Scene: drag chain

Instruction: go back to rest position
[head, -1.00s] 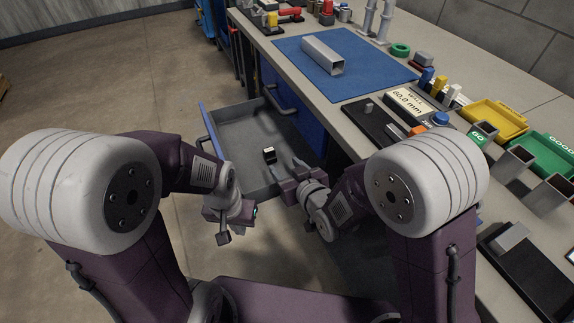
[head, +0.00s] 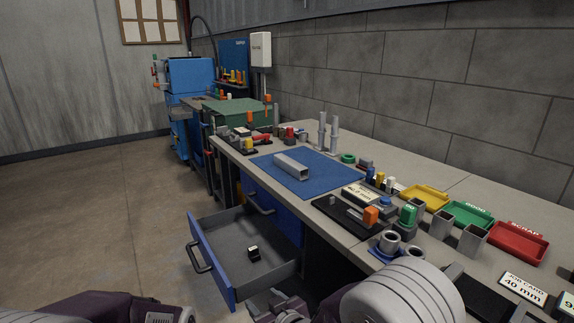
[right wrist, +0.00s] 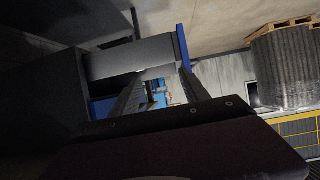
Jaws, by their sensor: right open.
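My right gripper (head: 272,303) shows at the bottom edge of the head view, just in front of the open drawer (head: 222,254). In the right wrist view its two fingers (right wrist: 160,84) are apart with nothing between them. My left arm shows only as a purple link at the bottom left of the head view; its gripper is out of view. A small black and white block (head: 254,253) lies in the drawer, apart from my right gripper.
The workbench (head: 420,170) runs along the wall on the right. On it are a blue mat (head: 310,183) with a grey square tube (head: 290,167), and yellow (head: 424,197), green (head: 468,214) and red (head: 518,243) trays. The floor left of the drawer is clear.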

